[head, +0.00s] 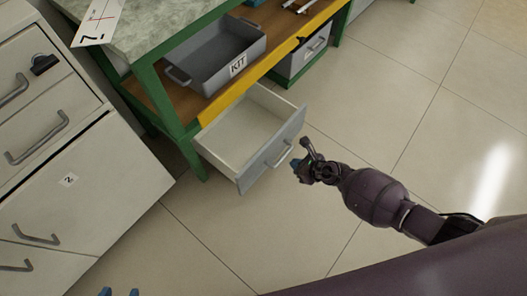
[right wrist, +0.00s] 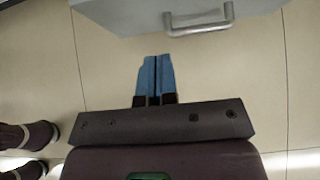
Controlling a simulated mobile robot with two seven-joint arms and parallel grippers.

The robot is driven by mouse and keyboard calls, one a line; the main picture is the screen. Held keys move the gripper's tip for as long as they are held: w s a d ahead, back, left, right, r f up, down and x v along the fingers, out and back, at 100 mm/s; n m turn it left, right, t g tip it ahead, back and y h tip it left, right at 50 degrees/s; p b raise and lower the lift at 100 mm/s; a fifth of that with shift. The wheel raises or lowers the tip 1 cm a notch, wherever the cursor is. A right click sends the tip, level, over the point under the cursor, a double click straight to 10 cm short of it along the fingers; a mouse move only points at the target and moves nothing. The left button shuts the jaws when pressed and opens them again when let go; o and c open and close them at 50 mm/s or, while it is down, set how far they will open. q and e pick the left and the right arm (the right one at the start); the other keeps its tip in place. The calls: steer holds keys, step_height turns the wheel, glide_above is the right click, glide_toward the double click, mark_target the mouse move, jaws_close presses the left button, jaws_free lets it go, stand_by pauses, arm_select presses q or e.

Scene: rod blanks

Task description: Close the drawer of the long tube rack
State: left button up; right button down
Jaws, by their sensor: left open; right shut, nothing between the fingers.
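A drawer (head: 285,143) with a grey front and pale inside stands pulled out under the green-framed bench in the head view. It looks empty. Its front and metal handle (right wrist: 200,28) show at the top of the right wrist view. My right gripper (head: 297,167) is shut and empty, just in front of the drawer front and apart from it. Its blue fingers also show in the right wrist view (right wrist: 156,75), pointing at the drawer. My left gripper (head: 119,292) shows only as two spread blue fingertips at the bottom edge, open, far from the drawer.
The bench's lower shelf (head: 270,65) with a yellow edge carries a grey bin (head: 215,65) labelled KIT. A white cabinet (head: 75,185) stands at left. The tiled floor (head: 400,100) at right is clear.

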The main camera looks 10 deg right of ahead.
steer(key=f, duration=0.1)
steer(key=b, duration=0.6)
glide_toward(264, 153)
steer(key=x, duration=0.6)
steer(key=shift+w+a+f, duration=0.1)
steer(key=shift+a+f, duration=0.05)
steer(key=shift+f, duration=0.3)
arm_select(q)
steer(key=t, duration=0.1)
steer(key=a+n+t, duration=0.1)
steer(key=shift+s+f+t, duration=0.1)
steer(key=shift+f+t, duration=0.1)
steer(key=shift+t, duration=0.1)
steer(key=shift+r, duration=0.1)
arm_select(e)
steer(key=shift+w+r, duration=0.1)
